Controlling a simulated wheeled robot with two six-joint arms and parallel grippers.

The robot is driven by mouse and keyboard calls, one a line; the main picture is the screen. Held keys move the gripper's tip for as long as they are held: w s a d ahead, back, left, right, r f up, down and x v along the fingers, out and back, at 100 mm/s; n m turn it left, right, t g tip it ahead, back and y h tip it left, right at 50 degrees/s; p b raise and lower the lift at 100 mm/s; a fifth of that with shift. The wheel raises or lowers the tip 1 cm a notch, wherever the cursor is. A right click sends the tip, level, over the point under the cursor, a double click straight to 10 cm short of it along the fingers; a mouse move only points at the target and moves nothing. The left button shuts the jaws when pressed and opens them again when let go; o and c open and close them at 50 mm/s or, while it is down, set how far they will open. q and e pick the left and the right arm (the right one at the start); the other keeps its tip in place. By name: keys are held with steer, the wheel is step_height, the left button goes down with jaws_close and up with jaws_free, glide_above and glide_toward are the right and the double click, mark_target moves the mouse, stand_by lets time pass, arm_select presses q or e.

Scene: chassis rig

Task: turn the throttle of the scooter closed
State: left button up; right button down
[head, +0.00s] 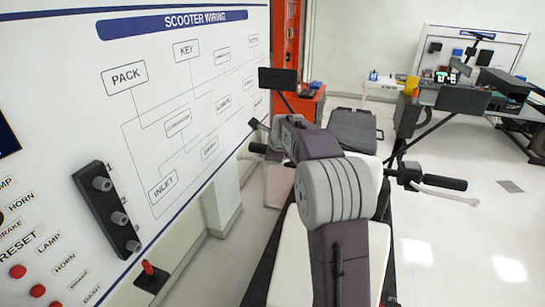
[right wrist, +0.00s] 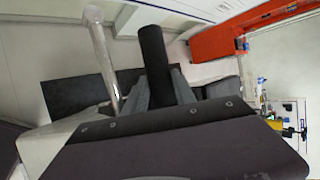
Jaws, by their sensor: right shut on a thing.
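The scooter (head: 375,205) stands in the middle of the head view with its handlebar across the picture. The throttle, a black grip, (head: 258,148) is at the handlebar's left end in the head view, partly behind my right arm. In the right wrist view the black grip (right wrist: 153,52) stands between the two grey fingers of my right gripper (right wrist: 160,88), which is shut on it. A silver brake lever (right wrist: 103,60) runs beside the grip, apart from the fingers. In the head view my wrist hides the fingers. My left gripper is in neither view.
The other handlebar grip (head: 445,184) with its lever is at the right. Two dark mirrors (head: 278,79) (head: 462,99) rise above the handlebar. A wiring panel (head: 190,90) stands close on the left, an orange cabinet (head: 288,45) behind.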

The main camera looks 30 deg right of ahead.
steer(key=shift+f, duration=0.1)
stand_by(0.3)
steer(key=c, duration=1.1)
jaws_free()
steer(key=shift+c, duration=0.2)
steer(key=shift+o, duration=0.5)
steer(key=shift+f, duration=0.1)
